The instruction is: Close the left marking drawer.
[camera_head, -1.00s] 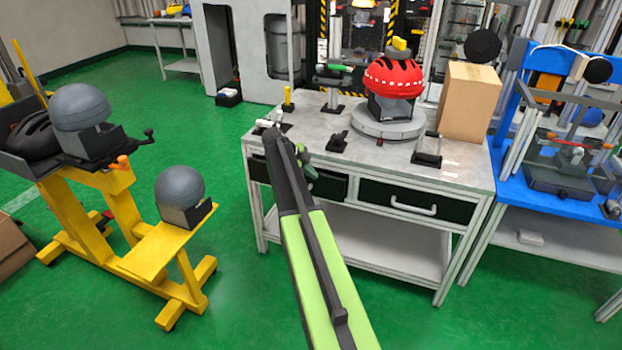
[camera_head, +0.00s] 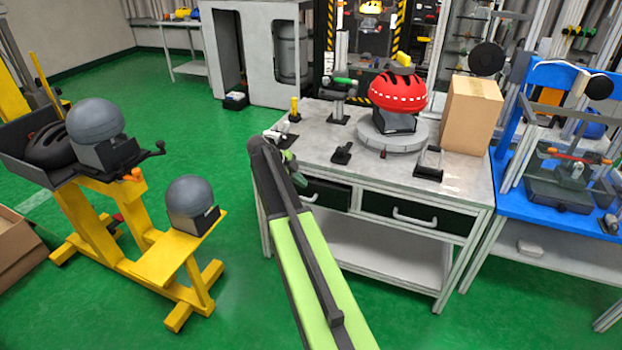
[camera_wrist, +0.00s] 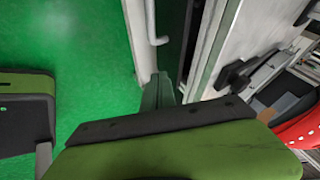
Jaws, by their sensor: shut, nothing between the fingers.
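The left marking drawer (camera_head: 328,193) is under the left part of the workbench top. It has a dark green front and a light handle (camera_head: 308,198); my arm hides its left part. In the wrist view the drawer front (camera_wrist: 172,40) and its handle (camera_wrist: 151,22) show at the top. A narrow dark band lies between the front and the bench edge, so the drawer looks slightly open. My gripper (camera_head: 297,172) is shut and empty, at the drawer's front. In the wrist view its tips (camera_wrist: 160,88) are close to the front; I cannot tell whether they touch.
The right drawer (camera_head: 420,212) looks shut. The workbench top (camera_head: 338,118) holds a red helmet (camera_head: 398,92) on a round base, a cardboard box (camera_head: 470,112) and small fixtures. A yellow stand (camera_head: 165,252) with grey headforms is at left. Green floor (camera_head: 240,300) lies open between.

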